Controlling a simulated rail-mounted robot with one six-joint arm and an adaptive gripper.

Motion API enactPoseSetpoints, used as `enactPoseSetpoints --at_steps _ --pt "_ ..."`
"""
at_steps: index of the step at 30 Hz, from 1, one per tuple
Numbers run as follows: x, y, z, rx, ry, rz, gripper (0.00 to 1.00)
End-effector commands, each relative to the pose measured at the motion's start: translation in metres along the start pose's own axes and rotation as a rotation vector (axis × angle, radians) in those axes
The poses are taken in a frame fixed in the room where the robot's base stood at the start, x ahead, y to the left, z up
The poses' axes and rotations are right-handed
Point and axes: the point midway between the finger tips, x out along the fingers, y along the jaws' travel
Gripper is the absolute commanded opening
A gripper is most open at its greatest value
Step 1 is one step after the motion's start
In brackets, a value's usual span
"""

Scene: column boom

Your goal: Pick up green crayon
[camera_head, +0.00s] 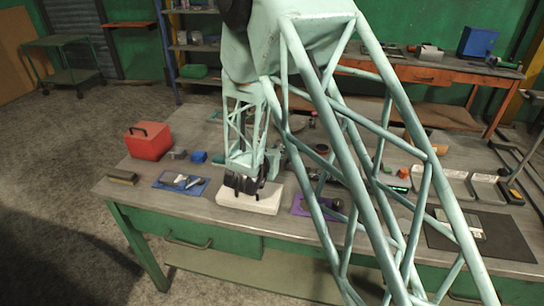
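I cannot clearly make out a green crayon. A small bright green thing (397,188) lies on the workbench (335,232) right of the middle, partly behind my arm's lattice; it is too small to tell what it is. My gripper (245,193) points down with its dark fingers at a white block-like thing (250,204) near the bench's front edge. The fingertips overlap the block in view, and I cannot tell whether they touch it or how far apart they are. What lies between the fingers is hidden.
A red box (149,142), blue block (198,157), blue mat (181,183) with tools and brown brush-like thing (121,178) are left. A purple mat (318,208), pale trays (453,184) and dark mat (480,236) are right. My lattice arm hides much of the bench's middle.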

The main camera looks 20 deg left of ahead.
Motion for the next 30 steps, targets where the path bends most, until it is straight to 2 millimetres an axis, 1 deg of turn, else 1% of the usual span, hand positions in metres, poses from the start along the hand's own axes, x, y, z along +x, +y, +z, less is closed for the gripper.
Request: enactPoseSetpoints --at_steps 2,10,23,30 --pt "-0.0001 -0.0001 0.0 0.0 0.0 0.0 0.26" --pt "-0.0001 -0.0001 0.0 0.0 0.0 0.0 0.02" --pt "-0.0004 -0.0001 -0.0009 0.0 0.0 0.0 0.01" --pt "-0.004 -0.0002 -0.0099 0.001 0.001 0.0 0.01"
